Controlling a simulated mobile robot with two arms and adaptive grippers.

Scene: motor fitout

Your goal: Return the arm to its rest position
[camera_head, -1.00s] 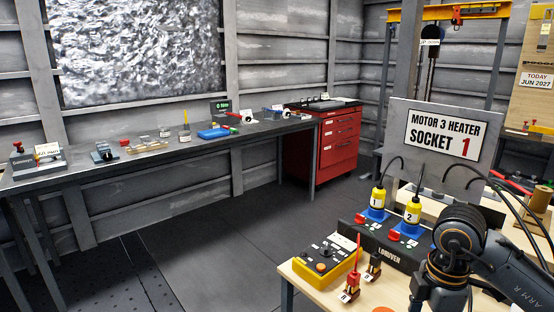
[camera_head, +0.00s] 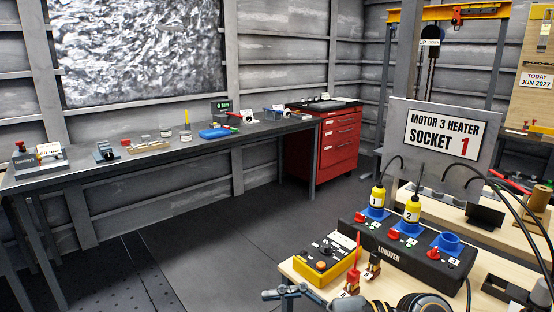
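My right arm (camera_head: 424,303) shows at the bottom edge, low in front of the workbench. A dark gripper (camera_head: 288,293), apparently its own, sticks out to the left there, past the bench's near edge. It looks empty, but its fingers are too small and cut off to tell open from shut. My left gripper is not in view. On the black LORDVEN socket box (camera_head: 400,249), yellow plug 1 (camera_head: 378,196) and yellow plug 2 (camera_head: 412,211) stand upright in blue sockets. The third blue socket (camera_head: 447,242) has no plug in it.
A yellow control box (camera_head: 326,260) and small red-and-brown tagged items (camera_head: 352,274) lie close to the arm on the wooden bench. The sign (camera_head: 437,142) reads "MOTOR 3 HEATER SOCKET 1". Black cables (camera_head: 525,210) arch at the right. The floor (camera_head: 210,245) at left is clear.

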